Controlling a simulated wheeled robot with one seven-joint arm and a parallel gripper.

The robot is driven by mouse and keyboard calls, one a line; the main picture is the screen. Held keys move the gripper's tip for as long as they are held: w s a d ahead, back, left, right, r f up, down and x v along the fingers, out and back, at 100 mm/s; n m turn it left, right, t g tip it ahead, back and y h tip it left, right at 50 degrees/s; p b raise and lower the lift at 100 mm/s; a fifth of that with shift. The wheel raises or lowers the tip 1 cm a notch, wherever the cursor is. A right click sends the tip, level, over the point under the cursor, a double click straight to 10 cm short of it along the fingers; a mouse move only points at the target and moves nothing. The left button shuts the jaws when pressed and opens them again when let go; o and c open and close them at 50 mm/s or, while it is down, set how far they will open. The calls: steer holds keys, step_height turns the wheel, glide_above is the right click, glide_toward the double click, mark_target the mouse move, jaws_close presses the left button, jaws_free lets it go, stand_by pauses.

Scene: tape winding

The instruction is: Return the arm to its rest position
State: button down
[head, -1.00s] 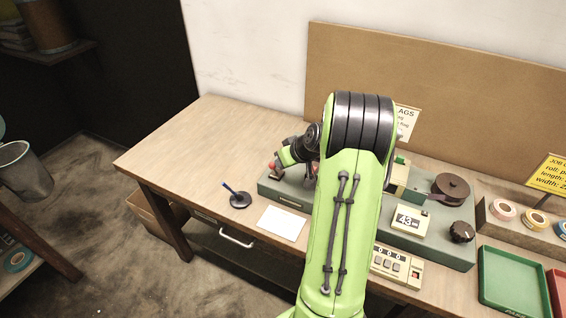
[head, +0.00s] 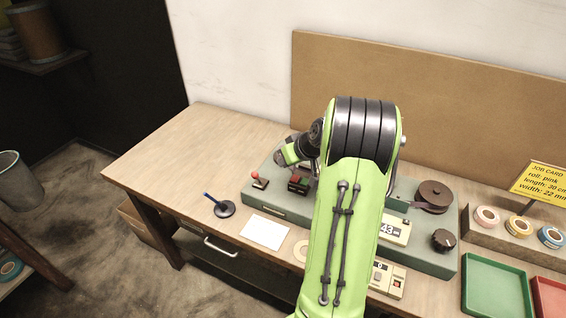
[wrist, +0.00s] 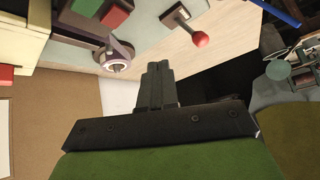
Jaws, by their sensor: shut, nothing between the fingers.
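My arm (head: 345,225) is green with dark bands and rises in the middle of the head view, over the green-grey winding machine (head: 425,262). Its far end bends left above the machine's left part, where a red-knobbed lever (head: 256,176) shows. My gripper's fingers are hidden or too small to make out there. In the wrist view my gripper (wrist: 158,68) has its dark fingers together with nothing between them. The lever's red knob (wrist: 200,39) shows beyond them, apart from the fingers.
A brown spool (head: 433,195), a black knob (head: 444,240) and a numbered display sit on the machine's right. Tape rolls (head: 519,226), a green tray (head: 497,287) and a yellow job card (head: 543,182) are at right. The table's left end (head: 165,150) is clear.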

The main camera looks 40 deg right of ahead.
steer(key=v, duration=0.6)
steer(key=shift+a+r+p, duration=0.15)
steer(key=shift+a+p, duration=0.15)
steer(key=shift+a, duration=0.1)
steer(key=shift+s, duration=0.1)
